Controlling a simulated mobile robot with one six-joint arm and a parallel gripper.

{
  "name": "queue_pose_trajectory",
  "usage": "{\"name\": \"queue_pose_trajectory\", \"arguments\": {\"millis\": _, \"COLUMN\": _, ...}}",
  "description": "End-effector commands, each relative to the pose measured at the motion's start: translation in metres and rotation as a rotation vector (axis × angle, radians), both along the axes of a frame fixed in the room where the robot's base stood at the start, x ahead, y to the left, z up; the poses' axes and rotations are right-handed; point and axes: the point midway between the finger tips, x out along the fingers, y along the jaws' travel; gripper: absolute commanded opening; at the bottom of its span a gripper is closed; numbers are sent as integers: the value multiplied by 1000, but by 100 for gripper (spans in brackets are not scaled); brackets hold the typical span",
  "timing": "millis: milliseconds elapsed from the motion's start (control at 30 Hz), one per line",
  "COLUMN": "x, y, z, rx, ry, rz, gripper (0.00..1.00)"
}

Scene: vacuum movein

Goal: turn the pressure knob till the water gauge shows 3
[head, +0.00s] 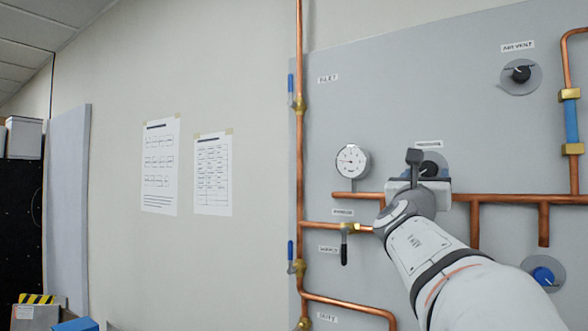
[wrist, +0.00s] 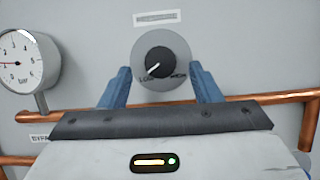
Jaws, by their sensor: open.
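The pressure knob (wrist: 160,62) is black on a round grey plate. Its white pointer line points to the lower left, toward the LOW mark; HIGH is at the lower right. In the head view the knob (head: 430,169) is partly hidden by my wrist. The round white water gauge (wrist: 22,62) is cut off at the left of the wrist view and whole in the head view (head: 352,161). Its needle points left, low on the scale; the exact value is hard to read. My gripper (wrist: 160,68) is open, with blue fingers either side of the knob, holding nothing.
Copper pipes (head: 505,198) run across the grey panel below the knob. A black-handled valve (head: 344,248) sits at lower left, a blue knob (head: 543,276) at lower right, and the air vent knob (head: 520,74) at upper right.

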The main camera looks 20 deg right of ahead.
Motion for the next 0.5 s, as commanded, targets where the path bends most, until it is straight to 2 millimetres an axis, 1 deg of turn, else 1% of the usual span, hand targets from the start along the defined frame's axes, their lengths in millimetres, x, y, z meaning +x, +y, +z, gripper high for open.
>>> {"name": "queue_pose_trajectory", "arguments": {"millis": 33, "x": 4, "y": -6, "z": 5, "rx": 0, "ry": 0, "rz": -2, "gripper": 57}}
{"name": "queue_pose_trajectory", "arguments": {"millis": 200, "x": 12, "y": -15, "z": 9, "rx": 1, "ry": -2, "rz": 0, "gripper": 57}}
{"name": "queue_pose_trajectory", "arguments": {"millis": 500, "x": 14, "y": -16, "z": 9, "rx": 1, "ry": -2, "rz": 2, "gripper": 57}}
